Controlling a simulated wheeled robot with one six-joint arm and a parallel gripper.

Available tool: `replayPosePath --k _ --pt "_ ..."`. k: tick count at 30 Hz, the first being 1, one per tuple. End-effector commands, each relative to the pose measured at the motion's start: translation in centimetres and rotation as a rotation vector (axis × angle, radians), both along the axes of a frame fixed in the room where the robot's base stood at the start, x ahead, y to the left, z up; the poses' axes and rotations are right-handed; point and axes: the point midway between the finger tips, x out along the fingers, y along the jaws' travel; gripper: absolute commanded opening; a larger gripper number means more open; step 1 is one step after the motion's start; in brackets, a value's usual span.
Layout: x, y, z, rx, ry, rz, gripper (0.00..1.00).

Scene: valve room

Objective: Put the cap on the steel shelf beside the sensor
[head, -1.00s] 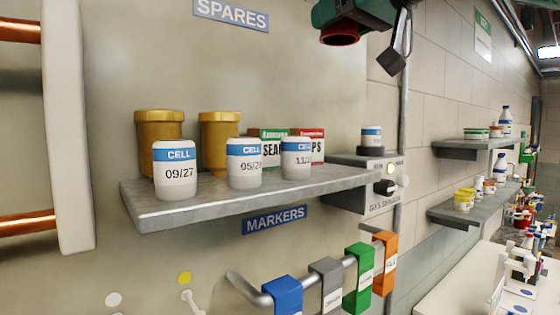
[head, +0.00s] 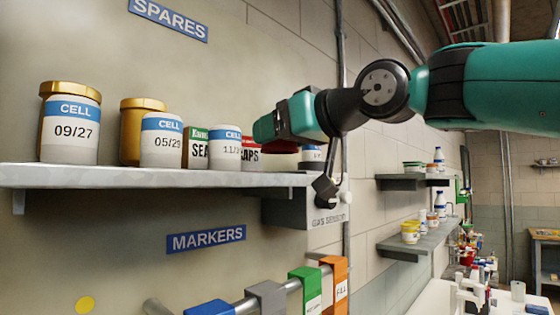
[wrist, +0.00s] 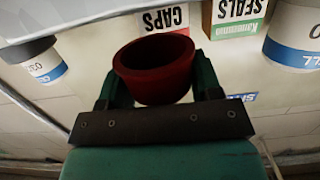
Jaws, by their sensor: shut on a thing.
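The red cap (wrist: 153,68) is round and cup-like. In the wrist view it sits between my gripper's two green fingers (wrist: 155,82), which are shut on it. In the head view my gripper (head: 283,132) is in front of the right end of the steel shelf (head: 130,176), by the caps box; the cap is mostly hidden there. I cannot tell its exact height above the shelf.
Below hang coloured tags on a rail (head: 262,300). Further shelves (head: 415,240) are at right.

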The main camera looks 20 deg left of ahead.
Motion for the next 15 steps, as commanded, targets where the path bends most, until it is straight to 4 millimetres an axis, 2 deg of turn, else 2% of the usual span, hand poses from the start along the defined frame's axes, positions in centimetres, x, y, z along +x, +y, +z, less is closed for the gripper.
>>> replayPosePath --k 3,6,15 --pt "0.1 -0.1 -1.9 -0.004 0.004 -0.002 0.37" --pt "0.1 -0.1 -2.9 -0.002 0.003 -0.002 0.37" --pt "0.1 -0.1 -3.2 -0.002 0.001 -0.002 0.37"
